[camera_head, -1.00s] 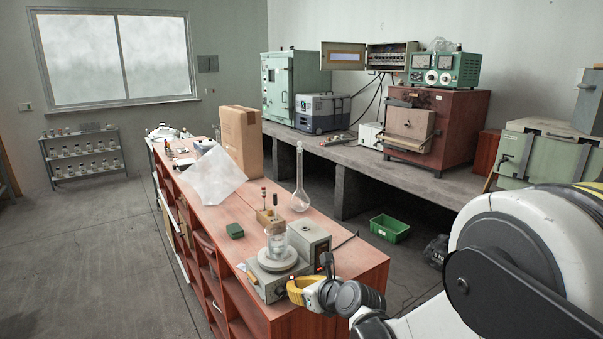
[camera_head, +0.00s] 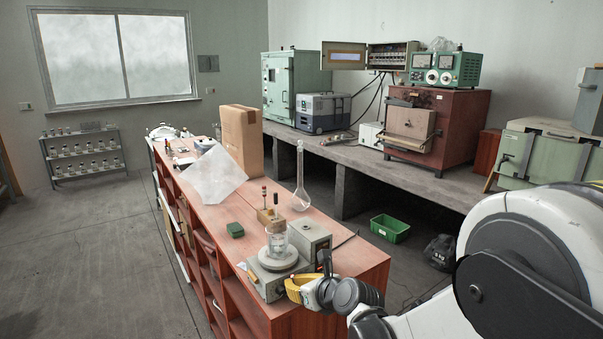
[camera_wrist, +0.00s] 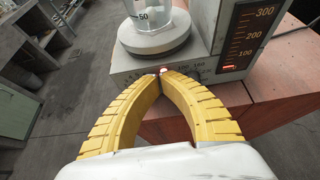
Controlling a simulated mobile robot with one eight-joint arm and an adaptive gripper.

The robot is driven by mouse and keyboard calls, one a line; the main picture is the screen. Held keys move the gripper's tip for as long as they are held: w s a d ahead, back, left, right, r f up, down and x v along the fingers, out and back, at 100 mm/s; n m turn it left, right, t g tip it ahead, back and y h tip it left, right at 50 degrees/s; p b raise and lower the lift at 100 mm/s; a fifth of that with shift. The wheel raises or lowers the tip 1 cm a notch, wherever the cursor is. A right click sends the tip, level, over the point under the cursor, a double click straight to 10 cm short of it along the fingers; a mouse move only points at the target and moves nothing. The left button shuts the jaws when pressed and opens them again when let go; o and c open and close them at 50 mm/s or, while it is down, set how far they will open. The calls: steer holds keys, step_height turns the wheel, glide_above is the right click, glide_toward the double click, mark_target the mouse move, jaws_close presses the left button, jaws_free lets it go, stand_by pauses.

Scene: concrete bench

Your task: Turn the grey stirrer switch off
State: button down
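The grey stirrer (camera_head: 268,284) stands near the front end of the red-brown bench, with a round pale plate (camera_head: 278,261) and a glass beaker (camera_head: 277,243) on top. In the wrist view its front panel (camera_wrist: 125,67) has small printed numbers. My gripper (camera_head: 290,287) is at the stirrer's front right corner. In the wrist view its yellow fingers (camera_wrist: 160,76) meet almost tip to tip at the panel's lower edge, with nothing seen held. A small pinkish part (camera_wrist: 163,70) shows right at the tips. The fingers hide the panel around it, so I cannot tell the switch's position.
A grey box with a lit scale (camera_wrist: 240,40) stands right behind the stirrer. A green crate (camera_head: 390,228) is on the floor.

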steer(key=s+d, duration=0.1)
steer(key=s, duration=0.1)
steer(key=s+d, duration=0.2)
steer(key=shift+s+d, duration=0.3)
steer(key=shift+s, duration=0.1)
steer(key=shift+d, duration=0.1)
